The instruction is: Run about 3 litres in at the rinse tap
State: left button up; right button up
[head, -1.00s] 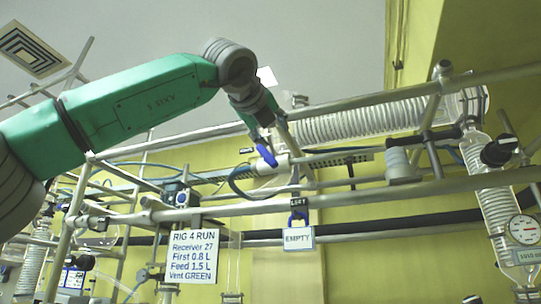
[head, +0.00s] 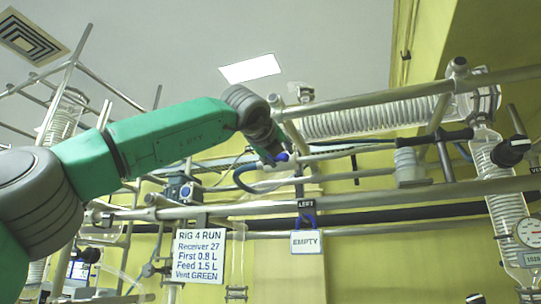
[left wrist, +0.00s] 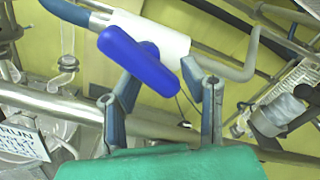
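A blue lever handle (left wrist: 140,57) sits on a white tap body (left wrist: 165,35) in the left wrist view. A blue hose joins the body. No label on this tap is readable. The blue handle also shows in the head view (head: 283,157), mostly hidden by my gripper. My left gripper (head: 270,152) is at the handle, reaching in from the upper left. In the left wrist view my left gripper (left wrist: 170,72) has its fingers apart, with the handle lying across the left fingertip and partly hiding it. I cannot tell whether they touch. My right gripper is not in view.
A sign (head: 199,256) reads RIG 4 RUN, Receiver 27, First 0.8 L, Feed 1.5 L, Vent GREEN. An EMPTY tag (head: 305,242) hangs under a LEFT label. Metal rails (head: 400,195) run close around the tap. A glass coil (head: 360,122) and a gauge (head: 528,232) are at the right.

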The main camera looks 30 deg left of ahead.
pick_arm(q)
jog(key=shift+s+d+r, duration=0.1)
jog(key=shift+d+r, duration=0.15)
jog(key=shift+d, duration=0.2)
jog(key=shift+c, duration=0.7)
jog(key=shift+s+a+r+t, duration=0.15)
jog(key=shift+a, duration=0.7)
jog(key=shift+s+a+r+t, duration=0.1)
jog(key=shift+a+t, duration=0.05)
jog(key=shift+a, duration=0.7)
grip_shut()
jog(key=shift+d+r, duration=0.15)
jog(key=shift+d, duration=0.25)
jog(key=shift+a, duration=0.2)
jog(key=shift+m, duration=3.4)
